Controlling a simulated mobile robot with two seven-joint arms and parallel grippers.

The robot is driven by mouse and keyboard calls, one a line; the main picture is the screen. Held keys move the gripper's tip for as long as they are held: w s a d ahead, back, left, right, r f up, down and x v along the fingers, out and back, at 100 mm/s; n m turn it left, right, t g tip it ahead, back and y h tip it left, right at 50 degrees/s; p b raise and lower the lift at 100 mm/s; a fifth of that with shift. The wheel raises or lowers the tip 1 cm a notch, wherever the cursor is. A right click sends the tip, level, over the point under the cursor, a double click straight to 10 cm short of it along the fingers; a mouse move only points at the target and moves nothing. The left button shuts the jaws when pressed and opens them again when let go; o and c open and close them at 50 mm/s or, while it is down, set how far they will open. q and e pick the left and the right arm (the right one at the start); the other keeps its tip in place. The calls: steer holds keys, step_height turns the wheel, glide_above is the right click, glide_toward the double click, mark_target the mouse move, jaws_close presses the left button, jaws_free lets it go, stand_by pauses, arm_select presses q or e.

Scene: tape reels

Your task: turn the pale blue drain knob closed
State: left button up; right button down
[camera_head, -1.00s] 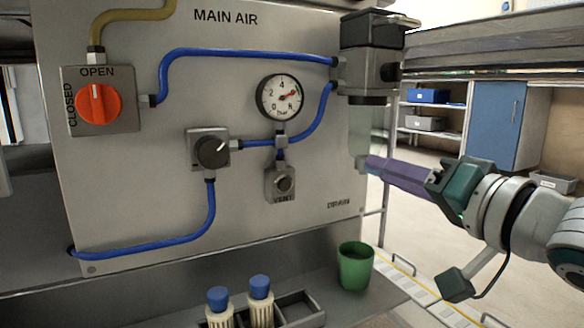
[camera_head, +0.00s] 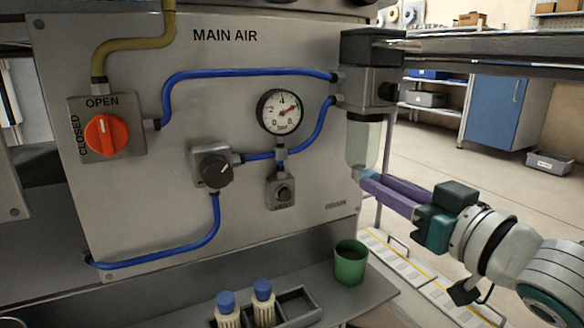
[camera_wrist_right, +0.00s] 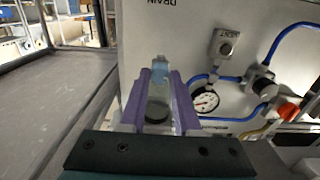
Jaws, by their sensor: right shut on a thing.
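The pale blue drain knob (camera_wrist_right: 160,73) shows in the right wrist view, between the tips of the two purple fingers, at the end of the clear filter bowl. In the head view the fingers mostly hide it, at the bottom of the clear bowl (camera_head: 362,143). My right gripper (camera_head: 362,178) reaches in from the right and is shut on the knob. It also shows in the right wrist view (camera_wrist_right: 160,76). How far the knob is turned cannot be told. My left gripper is not in view.
A panel (camera_head: 300,220) carries an orange valve knob (camera_head: 106,134), a black regulator knob (camera_head: 216,171), a gauge (camera_head: 281,112) and blue tubes. A green cup (camera_head: 350,265) and blue-capped bottles (camera_head: 227,308) stand on the ledge below. The floor at right is open.

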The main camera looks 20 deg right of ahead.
steer(key=shift+n+p, duration=0.4)
steer(key=shift+n, duration=0.6)
steer(key=c, duration=0.6)
jaws_free()
steer(key=shift+s, duration=0.1)
steer(key=s+p, duration=0.1)
steer(key=s, duration=0.2)
steer(key=s+p, duration=0.1)
steer(key=s, duration=0.2)
steer(key=s+p, duration=0.2)
steer(key=s, duration=0.1)
steer(key=shift+s+d, duration=0.4)
